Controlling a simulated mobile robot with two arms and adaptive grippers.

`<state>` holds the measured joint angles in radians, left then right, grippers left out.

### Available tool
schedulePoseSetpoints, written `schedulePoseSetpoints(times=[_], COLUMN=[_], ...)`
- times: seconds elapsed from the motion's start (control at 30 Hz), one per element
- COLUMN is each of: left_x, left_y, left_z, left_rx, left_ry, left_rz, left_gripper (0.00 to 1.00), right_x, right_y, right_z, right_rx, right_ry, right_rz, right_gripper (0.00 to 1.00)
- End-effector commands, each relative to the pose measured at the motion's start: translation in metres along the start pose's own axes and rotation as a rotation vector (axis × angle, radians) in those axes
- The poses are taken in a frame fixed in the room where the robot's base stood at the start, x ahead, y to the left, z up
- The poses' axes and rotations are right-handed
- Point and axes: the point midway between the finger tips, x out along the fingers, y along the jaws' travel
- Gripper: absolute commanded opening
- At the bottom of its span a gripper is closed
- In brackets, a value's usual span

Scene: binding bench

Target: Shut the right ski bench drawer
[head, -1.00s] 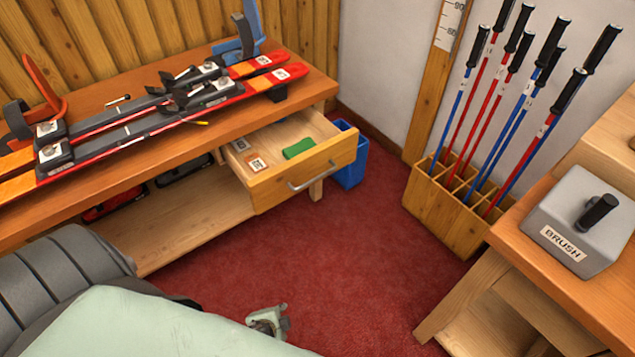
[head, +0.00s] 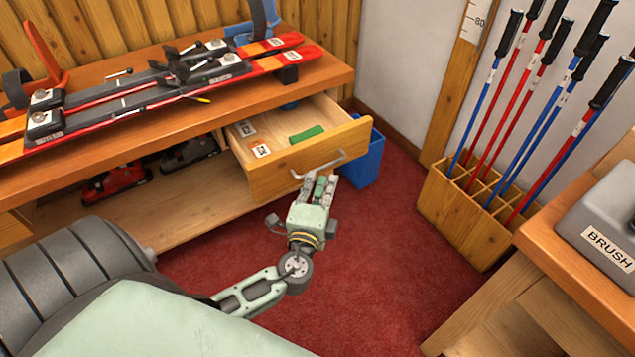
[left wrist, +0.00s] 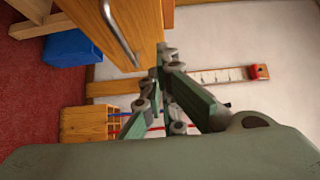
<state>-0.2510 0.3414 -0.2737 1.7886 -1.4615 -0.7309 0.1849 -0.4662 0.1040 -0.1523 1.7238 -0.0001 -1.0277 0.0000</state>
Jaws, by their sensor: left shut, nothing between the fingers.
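The right ski bench drawer (head: 258,175) stands pulled out from under the bench top, with a green block (head: 306,134) and small labelled items (head: 262,150) inside. Its metal handle (head: 318,164) is on the front face and also shows in the left wrist view (left wrist: 120,35). My left gripper (head: 322,182) is shut and empty, just in front of the drawer front by the handle. In the left wrist view its fingers (left wrist: 168,55) are beside the drawer front's edge; I cannot tell whether they touch it. My right gripper is not in view.
Skis (head: 150,95) lie clamped on the bench top (head: 335,72). A blue bin (head: 364,165) stands behind the drawer's right side. A pole rack (head: 460,220) and a second bench (head: 570,215) with a grey brush box (head: 610,215) are at right. Red floor lies clear between.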

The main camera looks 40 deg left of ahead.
Motion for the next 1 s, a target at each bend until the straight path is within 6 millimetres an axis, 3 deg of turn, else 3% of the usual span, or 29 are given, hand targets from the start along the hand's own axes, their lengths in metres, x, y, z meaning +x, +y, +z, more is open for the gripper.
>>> schedulePoseSetpoints(times=[0.2,0.4,1.0], left_x=[0.048,0.066,0.074], left_y=[-0.001,0.001,0.001], left_z=[0.000,0.021,0.029], left_rx=[0.001,0.001,-0.001], left_ry=[-0.002,-0.001,0.000], left_rz=[-0.002,0.001,0.002], left_gripper=[0.00,0.00,0.00], right_x=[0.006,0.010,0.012], right_y=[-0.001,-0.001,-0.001], right_z=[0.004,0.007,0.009], right_rx=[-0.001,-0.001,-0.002], right_ry=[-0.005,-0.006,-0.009], right_rz=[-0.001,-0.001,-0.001], right_gripper=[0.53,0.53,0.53])
